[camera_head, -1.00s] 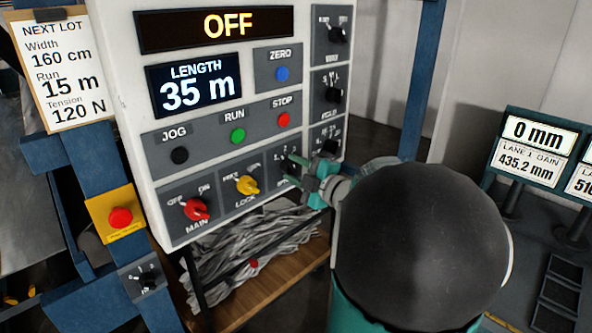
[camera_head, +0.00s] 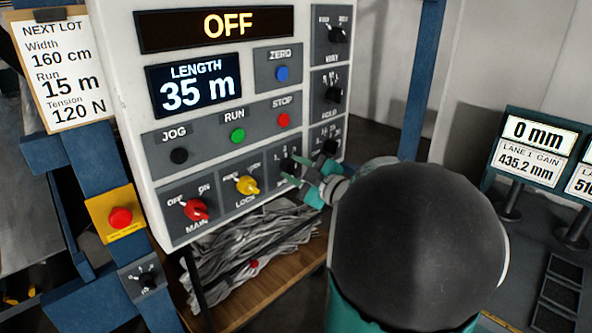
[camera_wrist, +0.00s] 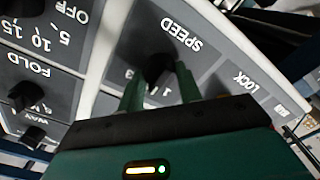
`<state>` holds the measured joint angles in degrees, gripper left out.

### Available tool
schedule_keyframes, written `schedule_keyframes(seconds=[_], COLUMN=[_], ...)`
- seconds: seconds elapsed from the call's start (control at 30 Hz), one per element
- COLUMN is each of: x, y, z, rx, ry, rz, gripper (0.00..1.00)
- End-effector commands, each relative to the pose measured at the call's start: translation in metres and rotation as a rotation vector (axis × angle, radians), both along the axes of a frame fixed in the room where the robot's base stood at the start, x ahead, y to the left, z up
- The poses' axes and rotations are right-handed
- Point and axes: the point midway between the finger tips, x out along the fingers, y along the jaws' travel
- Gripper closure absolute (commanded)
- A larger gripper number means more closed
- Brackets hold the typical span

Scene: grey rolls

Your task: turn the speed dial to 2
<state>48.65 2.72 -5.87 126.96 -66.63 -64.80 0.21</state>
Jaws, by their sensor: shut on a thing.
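The black speed dial (camera_wrist: 160,68) sits on a grey plate marked SPEED, upside down in the wrist view. The digits 1 and 3 show beside it; my finger partly covers the scale, and I cannot read the dial's setting. My gripper (camera_wrist: 158,82) has its two green fingers on either side of the dial, shut on it. In the head view the dial (camera_head: 289,166) is at the panel's lower right, with my gripper (camera_head: 299,175) at it and hiding part of its plate.
The lock switch (camera_head: 247,185) and red main switch (camera_head: 195,209) are to the left. The fold dial (camera_wrist: 26,96) is close by in the wrist view. The display (camera_head: 228,25) reads OFF. A red stop button (camera_head: 283,120) is above.

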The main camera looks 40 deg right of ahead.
Motion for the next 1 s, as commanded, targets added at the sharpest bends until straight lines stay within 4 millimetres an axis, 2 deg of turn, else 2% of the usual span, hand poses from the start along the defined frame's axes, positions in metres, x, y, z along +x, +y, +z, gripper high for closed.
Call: schedule_keyframes(seconds=[0.13,0.17,0.27,0.53,0.67,0.77,1.0], x=[-0.001,-0.001,-0.001,-0.001,-0.007,-0.020,-0.072], y=[-0.001,-0.001,-0.001,0.000,-0.001,-0.002,-0.003], z=[-0.001,-0.001,-0.001,0.000,0.000,0.000,0.000], rx=[0.000,0.000,-0.001,-0.001,-0.002,-0.002,-0.002], ry=[0.001,0.001,0.001,0.001,0.000,0.001,-0.001], rz=[-0.001,-0.001,-0.001,-0.001,-0.003,-0.004,-0.005], gripper=[0.88,0.63,0.44,0.44,0.44,0.44,0.44])
